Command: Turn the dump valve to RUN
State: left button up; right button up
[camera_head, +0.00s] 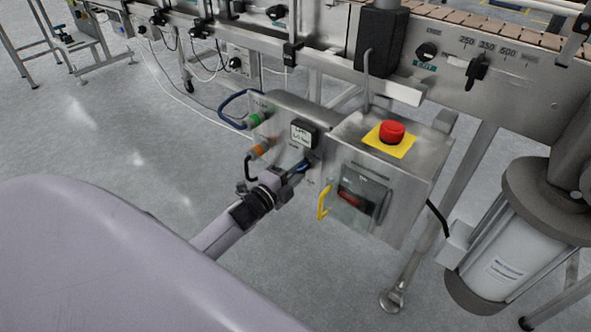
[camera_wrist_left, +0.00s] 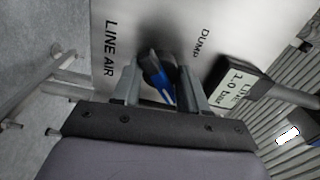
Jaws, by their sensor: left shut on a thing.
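My left gripper (camera_head: 292,177) reaches the front of the metal air panel (camera_head: 270,128) in the head view. In the left wrist view, my left gripper (camera_wrist_left: 170,92) has its two fingers on either side of a blue and dark valve handle (camera_wrist_left: 160,80), shut on it. In the head view, the blue of the dump valve handle (camera_head: 300,166) shows just beyond the fingertips. No RUN marking can be read. My right gripper is not in view.
A pressure display (camera_head: 304,134) sits just above the handle; in the left wrist view it reads about 1.0 bar. A box with a red emergency button (camera_head: 392,131) and a yellow handle (camera_head: 323,202) stands close on the right. Open floor (camera_head: 120,140) lies to the left.

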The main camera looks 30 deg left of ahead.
pick_arm(q)
jog(key=shift+a+f, duration=0.2)
jog(key=shift+a, duration=0.05)
jog(key=o, duration=1)
jog(key=shift+o, duration=0.3)
jog(key=shift+r, duration=0.1)
jog(key=shift+s, duration=0.1)
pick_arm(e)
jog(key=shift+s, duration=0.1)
pick_arm(q)
jog(key=s+p, duration=0.2)
jog(key=s, duration=0.5)
jog(key=shift+a, duration=0.25)
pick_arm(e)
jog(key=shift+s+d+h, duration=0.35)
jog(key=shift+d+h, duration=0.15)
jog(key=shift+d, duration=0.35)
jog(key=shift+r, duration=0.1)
